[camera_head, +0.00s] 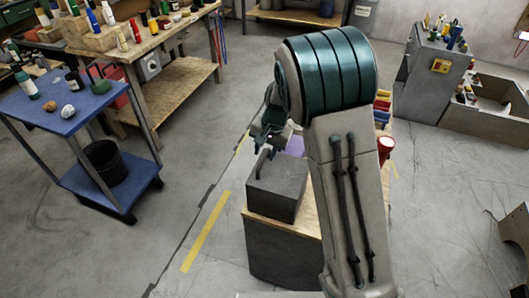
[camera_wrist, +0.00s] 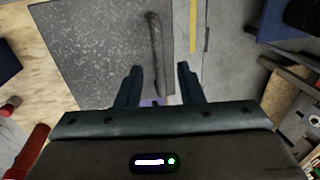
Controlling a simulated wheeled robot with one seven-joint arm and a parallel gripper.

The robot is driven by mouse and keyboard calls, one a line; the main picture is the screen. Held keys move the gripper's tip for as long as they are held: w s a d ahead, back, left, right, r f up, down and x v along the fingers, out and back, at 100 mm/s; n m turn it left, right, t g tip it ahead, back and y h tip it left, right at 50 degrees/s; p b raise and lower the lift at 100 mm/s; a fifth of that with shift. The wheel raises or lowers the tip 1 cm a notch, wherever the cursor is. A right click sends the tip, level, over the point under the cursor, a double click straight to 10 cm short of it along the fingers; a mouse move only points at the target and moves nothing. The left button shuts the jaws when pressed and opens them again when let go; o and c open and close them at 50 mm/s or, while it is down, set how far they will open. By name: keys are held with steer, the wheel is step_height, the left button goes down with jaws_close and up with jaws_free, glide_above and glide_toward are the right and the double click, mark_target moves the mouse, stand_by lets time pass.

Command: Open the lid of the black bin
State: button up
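The black bin (camera_head: 273,195) is a dark grey speckled box on a wood-topped stand. Its flat lid (camera_wrist: 95,50) looks shut and fills the upper left of the wrist view. A dark bar handle (camera_wrist: 155,45) runs along the lid near its right edge; it also shows in the head view (camera_head: 262,163). My gripper (camera_wrist: 159,72) is open, its two dark fingers apart. The handle's lower end appears between them in the wrist view. I cannot tell whether they touch it. In the head view my gripper (camera_head: 266,140) is just above and behind the bin, partly hidden by my arm.
A blue cart (camera_head: 60,112) with a black bucket (camera_head: 105,162) below stands at left. A wooden workbench (camera_head: 150,40) is behind it. A red-and-white cup (camera_head: 386,146) is right of my arm. The floor left of the bin, with a yellow stripe (camera_head: 206,232), is clear.

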steer(key=shift+a+f, duration=0.15)
steer(key=shift+f, duration=0.7)
steer(key=shift+c, duration=0.3)
jaws_close()
